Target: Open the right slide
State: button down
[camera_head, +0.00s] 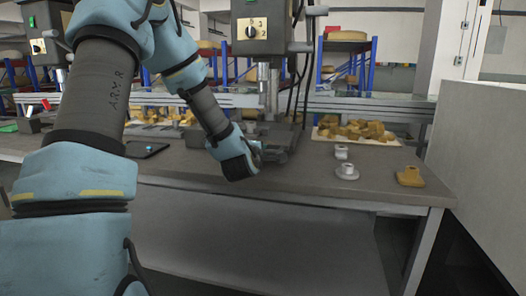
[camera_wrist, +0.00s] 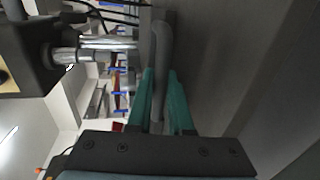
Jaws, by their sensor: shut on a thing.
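My gripper (camera_head: 262,153) is at the foot of the grey column machine on the bench, in the head view. In the wrist view my gripper (camera_wrist: 163,88) has two teal fingers, one on each side of a grey, bent, bar-like handle (camera_wrist: 172,30), and is shut on it. The handle runs between the fingers towards the palm. The dark metal slide block (camera_head: 280,142) sits low at the machine's base, partly hidden behind my gripper in the head view. How far the slide is open cannot be told.
A white tray (camera_head: 385,139) of yellow-brown parts lies to the right. A pale flanged part (camera_head: 347,171) and a yellow-brown one (camera_head: 410,177) stand near the right end of the bench (camera_head: 320,185). The bench front is clear.

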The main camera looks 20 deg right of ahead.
jog(key=shift+s+a, duration=0.3)
jog(key=shift+s, duration=0.4)
jog(key=c, duration=0.8)
grip_release()
jog(key=shift+w, duration=0.1)
jog(key=shift+c, duration=0.2)
jog(key=b+v, duration=0.9)
jog(key=v, duration=0.1)
jog(key=shift+s+b, duration=0.4)
jog(key=shift+a, duration=0.1)
